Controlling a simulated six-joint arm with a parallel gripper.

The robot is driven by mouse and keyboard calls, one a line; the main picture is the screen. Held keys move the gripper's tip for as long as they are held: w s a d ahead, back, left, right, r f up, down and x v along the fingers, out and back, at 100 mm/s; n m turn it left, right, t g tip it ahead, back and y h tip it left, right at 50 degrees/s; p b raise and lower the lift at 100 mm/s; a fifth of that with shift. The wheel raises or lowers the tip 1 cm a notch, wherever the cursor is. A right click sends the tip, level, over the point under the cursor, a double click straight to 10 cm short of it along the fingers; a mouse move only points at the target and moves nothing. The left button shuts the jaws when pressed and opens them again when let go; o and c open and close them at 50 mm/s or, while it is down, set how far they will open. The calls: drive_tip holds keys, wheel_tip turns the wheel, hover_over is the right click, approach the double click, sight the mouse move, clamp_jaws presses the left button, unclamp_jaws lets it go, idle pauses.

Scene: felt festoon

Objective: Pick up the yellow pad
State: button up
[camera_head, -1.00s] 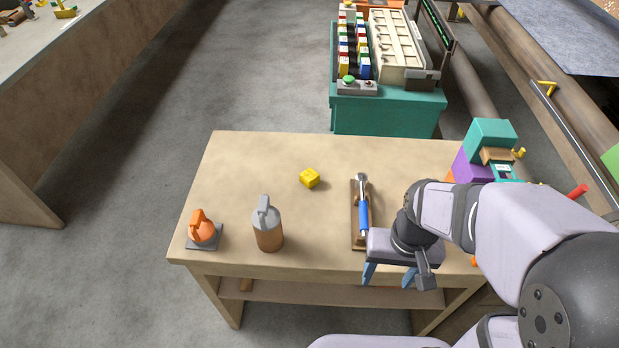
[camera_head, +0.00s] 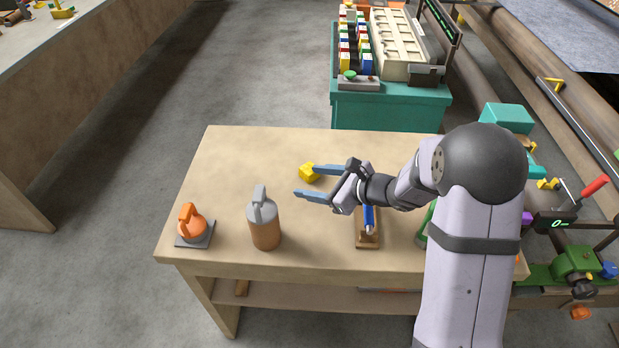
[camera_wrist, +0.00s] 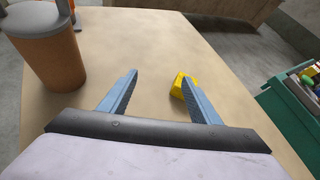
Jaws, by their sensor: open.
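The yellow pad (camera_head: 308,172) is a small block on the tan table (camera_head: 250,150), near its middle. My gripper (camera_head: 307,182) is open and empty, with its two blue fingers pointing left in the head view. The far finger's tip appears close to the pad; I cannot tell whether it touches. In the wrist view my gripper (camera_wrist: 158,80) has its fingers spread, and the yellow pad (camera_wrist: 180,86) shows beside the right finger, partly hidden by it. The space between the fingers shows bare tabletop.
A grey-and-brown canister (camera_head: 264,222) stands left of my gripper, and also shows large in the wrist view (camera_wrist: 50,60). An orange item (camera_head: 191,226) sits on a grey base at the front left. A blue-handled tool (camera_head: 368,218) on a wooden stand is below my wrist. The table's back left is clear.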

sight(305, 165)
drive_tip(key=w+m, duration=0.1)
drive_tip(key=w+d+f+m+t, duration=0.1)
drive_tip(key=w, duration=0.1)
drive_tip(key=w+d+m+t, duration=0.1)
drive_tip(key=w+m, duration=0.1)
drive_tip(key=shift+w+f+h+b, duration=0.1)
drive_tip(key=shift+f+h+b, duration=0.1)
drive_tip(key=shift+h+b, duration=0.1)
drive_tip(key=shift+p+x, duration=1.1)
drive_tip(key=shift+x, duration=2.55)
drive_tip(key=shift+a+r, duration=0.1)
drive_tip(key=shift+r, duration=0.05)
drive_tip(key=c, duration=1.1)
